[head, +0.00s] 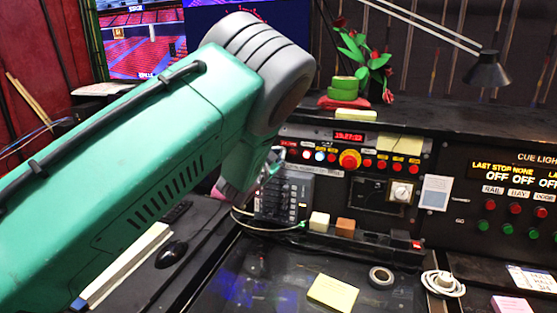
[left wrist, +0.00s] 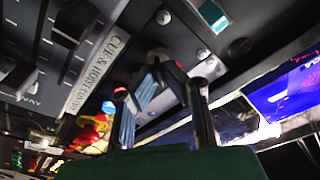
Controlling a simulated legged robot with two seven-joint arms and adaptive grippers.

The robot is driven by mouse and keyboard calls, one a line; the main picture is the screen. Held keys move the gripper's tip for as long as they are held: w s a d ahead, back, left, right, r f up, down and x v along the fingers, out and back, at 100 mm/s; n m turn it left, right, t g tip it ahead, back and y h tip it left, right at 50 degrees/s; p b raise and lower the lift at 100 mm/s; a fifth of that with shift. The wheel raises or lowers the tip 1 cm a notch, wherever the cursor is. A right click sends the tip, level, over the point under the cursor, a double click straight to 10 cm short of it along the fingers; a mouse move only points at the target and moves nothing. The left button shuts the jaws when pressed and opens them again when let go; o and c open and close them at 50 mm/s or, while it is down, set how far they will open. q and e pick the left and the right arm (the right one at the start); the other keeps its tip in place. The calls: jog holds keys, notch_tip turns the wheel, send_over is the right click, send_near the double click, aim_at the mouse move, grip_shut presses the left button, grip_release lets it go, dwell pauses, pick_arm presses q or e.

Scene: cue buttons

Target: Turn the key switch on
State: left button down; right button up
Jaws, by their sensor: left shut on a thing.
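My left arm crosses the head view from the left, and its gripper (head: 268,172) reaches down to the left end of the control panel (head: 330,175). Most of that gripper is hidden behind my own arm. In the left wrist view the left gripper (left wrist: 168,78) is shut on a small dark piece, which looks like the key switch (left wrist: 158,56), at a light metal plate. The fingers cover much of it, so I cannot tell which way it is turned. In the head view the key switch is hidden. My right gripper is not in view.
A red button on a yellow base (head: 349,159) and a row of small lit buttons are right of the gripper. A black lamp (head: 488,70) and a red-flowered plant (head: 365,55) stand above. Tape (head: 381,277) and yellow notes (head: 333,293) lie on the desk.

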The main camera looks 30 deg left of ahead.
pick_arm(q)
jog(key=m, duration=0.2)
jog(key=m+b, duration=0.1)
jog(key=m, duration=0.1)
jog(key=f+m+h+b, duration=0.1)
jog(key=m, duration=0.1)
jog(key=shift+d+g, duration=0.1)
jog(key=shift+g, duration=0.2)
jog(key=m+b, duration=0.2)
jog(key=m, duration=0.2)
jog(key=shift+m+g, duration=0.4)
jog(key=shift+s+m, duration=0.1)
jog(key=shift+m, duration=0.2)
jog(key=c, duration=1.7)
grip_release()
jog(key=shift+r, duration=0.1)
jog(key=shift+r, duration=0.1)
